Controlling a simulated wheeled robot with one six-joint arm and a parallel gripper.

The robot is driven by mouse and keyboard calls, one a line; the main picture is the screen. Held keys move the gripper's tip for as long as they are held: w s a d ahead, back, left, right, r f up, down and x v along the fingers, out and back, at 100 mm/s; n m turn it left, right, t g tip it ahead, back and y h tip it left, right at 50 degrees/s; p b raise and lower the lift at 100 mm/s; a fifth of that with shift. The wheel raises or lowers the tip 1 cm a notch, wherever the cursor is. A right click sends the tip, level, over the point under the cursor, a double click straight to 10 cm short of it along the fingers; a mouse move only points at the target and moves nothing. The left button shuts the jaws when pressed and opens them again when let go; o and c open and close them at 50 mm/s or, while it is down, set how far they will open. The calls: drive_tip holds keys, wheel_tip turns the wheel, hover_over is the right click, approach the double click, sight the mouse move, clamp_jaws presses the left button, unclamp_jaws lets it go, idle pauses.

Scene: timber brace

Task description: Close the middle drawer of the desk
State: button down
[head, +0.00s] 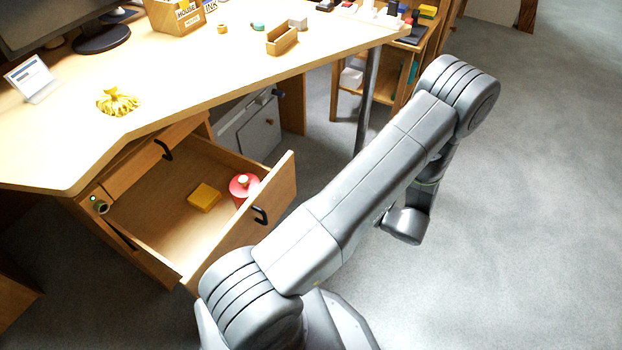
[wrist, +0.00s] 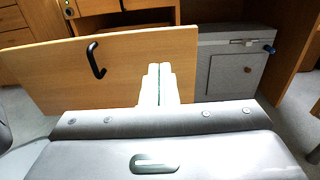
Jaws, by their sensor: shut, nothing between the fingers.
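The desk (head: 230,75) has a drawer pulled far out, the middle drawer (head: 285,190) as far as I can tell. Its wooden front carries a black handle (head: 260,214), and a yellow block (head: 204,197) and a red round object (head: 243,186) lie inside. Above it is a shut drawer with its own black handle (head: 164,150). In the wrist view the open drawer front (wrist: 55,75) stands ahead, its handle left of my fingers. My gripper (wrist: 159,70) is shut and empty, its tips overlapping the front in the picture; contact cannot be told. The fingers are hidden in the head view.
A grey cabinet (wrist: 235,70) stands under the desk, right of the drawer. A metal desk leg (head: 368,100) and a wooden shelf unit (head: 400,75) stand behind my arm. Carpet (head: 540,200) is clear to the right. The desktop holds a yellow crumpled item (head: 118,101) and small boxes.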

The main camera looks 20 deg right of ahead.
sight(281, 170)
drive_tip(key=b+x, duration=0.1)
drive_tip(key=x, duration=1.3)
drive_tip(key=shift+b, duration=0.3)
drive_tip(key=b+x, duration=0.3)
drive_tip(key=x, duration=2.5)
drive_tip(key=shift+r, duration=0.1)
drive_tip(key=shift+s, duration=0.1)
